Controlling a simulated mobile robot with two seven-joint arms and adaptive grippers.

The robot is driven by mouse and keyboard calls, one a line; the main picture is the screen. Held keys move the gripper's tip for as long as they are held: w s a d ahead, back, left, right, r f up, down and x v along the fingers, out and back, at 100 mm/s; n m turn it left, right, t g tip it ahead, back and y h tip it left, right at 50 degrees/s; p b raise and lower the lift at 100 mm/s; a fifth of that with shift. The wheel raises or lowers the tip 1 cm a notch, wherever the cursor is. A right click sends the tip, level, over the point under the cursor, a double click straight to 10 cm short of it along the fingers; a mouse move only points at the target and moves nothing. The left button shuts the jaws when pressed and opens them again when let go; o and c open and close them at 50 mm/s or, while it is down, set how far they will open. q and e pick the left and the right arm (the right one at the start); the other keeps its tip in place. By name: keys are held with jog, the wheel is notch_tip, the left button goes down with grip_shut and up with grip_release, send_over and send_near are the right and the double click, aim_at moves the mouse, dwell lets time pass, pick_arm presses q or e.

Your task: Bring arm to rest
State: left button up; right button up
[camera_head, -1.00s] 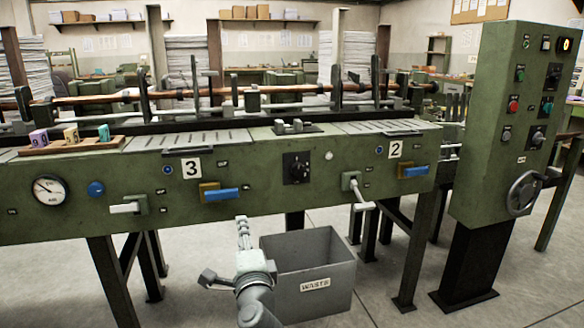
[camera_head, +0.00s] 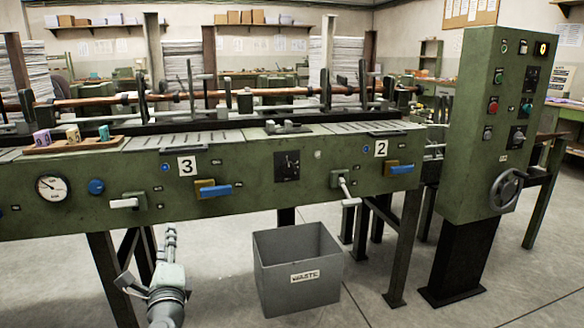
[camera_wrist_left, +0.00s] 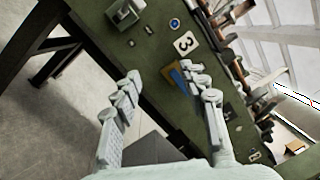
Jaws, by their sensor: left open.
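My left gripper (camera_head: 170,232) is low in front of the green machine in the head view, left of the waste bin, with its wrist at the bottom edge. In the left wrist view the two grey fingers of this gripper (camera_wrist_left: 160,76) stand apart with nothing between their tips. The machine's front panel (camera_wrist_left: 150,62), with its number 3 label (camera_wrist_left: 186,43), shows beyond them. My right gripper is in neither view.
The green machine (camera_head: 105,222) spans the left and middle, with blue-handled levers and white handles on its front. A grey waste bin (camera_head: 298,290) stands on the floor. A control cabinet (camera_head: 475,170) with a handwheel (camera_head: 507,190) is at right.

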pick_arm(q)
jog(key=a+r+m, duration=0.1)
jog(key=a, duration=0.4)
jog(key=s+a+f+n+g+y, duration=0.1)
jog(key=s+a+f+n+g, duration=0.3)
jog(key=f, duration=0.3)
jog(key=s+a+f+n+g, duration=0.2)
jog(key=s+a+f, duration=0.2)
jog(key=s+f, duration=0.3)
jog(key=s+a+f+n+g+h, duration=0.3)
jog(key=s+f+n+g, duration=0.65)
jog(key=s+f, duration=1.15)
jog(key=s+d+f+n+h, duration=0.1)
jog(key=s+d, duration=0.1)
jog(key=d, duration=0.6)
jog(key=s+d+f+n+h, duration=0.1)
jog(key=s+d+f+h, duration=0.1)
jog(key=d, duration=0.7)
jog(key=shift+d+f+n+h, duration=0.15)
jog(key=shift+d+n+h, duration=0.05)
jog(key=shift+n+h, duration=0.15)
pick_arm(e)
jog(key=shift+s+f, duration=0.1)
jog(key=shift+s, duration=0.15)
pick_arm(q)
jog(key=shift+s, duration=0.1)
jog(key=shift+c, duration=0.5)
